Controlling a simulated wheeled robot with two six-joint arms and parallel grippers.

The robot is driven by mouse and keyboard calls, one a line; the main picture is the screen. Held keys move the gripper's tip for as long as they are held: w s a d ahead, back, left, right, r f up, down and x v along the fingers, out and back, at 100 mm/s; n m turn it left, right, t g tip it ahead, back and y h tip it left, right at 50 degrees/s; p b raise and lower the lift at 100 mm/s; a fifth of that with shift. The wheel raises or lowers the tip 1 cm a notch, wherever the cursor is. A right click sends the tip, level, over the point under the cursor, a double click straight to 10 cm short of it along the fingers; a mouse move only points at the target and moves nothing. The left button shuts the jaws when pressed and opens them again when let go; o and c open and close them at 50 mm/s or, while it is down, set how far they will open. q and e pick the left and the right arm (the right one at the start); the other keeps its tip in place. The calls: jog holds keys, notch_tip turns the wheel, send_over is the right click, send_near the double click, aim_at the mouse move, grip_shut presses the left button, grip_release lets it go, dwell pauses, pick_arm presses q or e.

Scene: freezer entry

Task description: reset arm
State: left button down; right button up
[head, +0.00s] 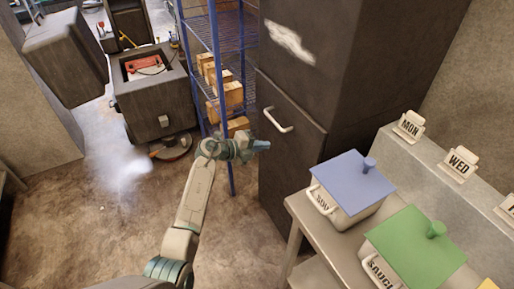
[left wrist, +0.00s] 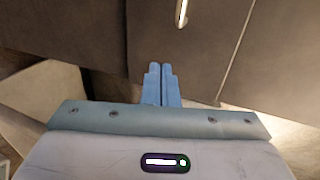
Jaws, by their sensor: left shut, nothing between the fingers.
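My left arm reaches up from the bottom of the head view. Its gripper (head: 262,145) is in front of the dark freezer cabinet (head: 315,75), a little below and left of the white door handle (head: 278,120). In the left wrist view the two blue fingers (left wrist: 160,72) are together with nothing between them. They point toward dark panels, and a handle (left wrist: 181,12) shows at the top edge. I cannot tell whether the fingertips touch the cabinet. My right gripper does not show.
A counter (head: 300,212) at the right holds a blue-lidded pot (head: 352,185) and a green-lidded pot (head: 412,250). Day signs (head: 409,126) stand on the ledge behind. A blue shelf rack (head: 217,60) with boxes stands left of the cabinet. Open floor (head: 90,235) lies at the lower left.

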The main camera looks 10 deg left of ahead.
pick_arm(q)
jog(key=s+a+f+n+t+y, duration=0.1)
jog(key=s+a+f+n+y, duration=0.2)
jog(key=s+a+f+n, duration=0.65)
jog(key=s+a+f+n+t+y, duration=0.15)
jog(key=s+f+n+y, duration=0.35)
jog(key=f, duration=1)
jog(key=s+a+f+n+t+y, duration=0.1)
jog(key=s+a+f+n+y, duration=0.1)
jog(key=s+a+f+n, duration=0.65)
jog(key=s+a+f+n+g+y, duration=0.1)
jog(key=s+f, duration=0.6)
jog(key=s, duration=0.7)
jog(key=s+a+f+n+g+y, duration=0.1)
jog(key=s+f+g, duration=0.5)
jog(key=s, duration=0.8)
jog(key=s+a+f+n+g+y, duration=0.1)
jog(key=s+a+f+n+g, duration=0.2)
jog(key=s+f, duration=0.5)
jog(key=s, duration=0.6)
jog(key=shift+s+a+f+n, duration=0.15)
jog(key=shift+a+f+n, duration=0.05)
jog(key=shift+f+n, duration=0.2)
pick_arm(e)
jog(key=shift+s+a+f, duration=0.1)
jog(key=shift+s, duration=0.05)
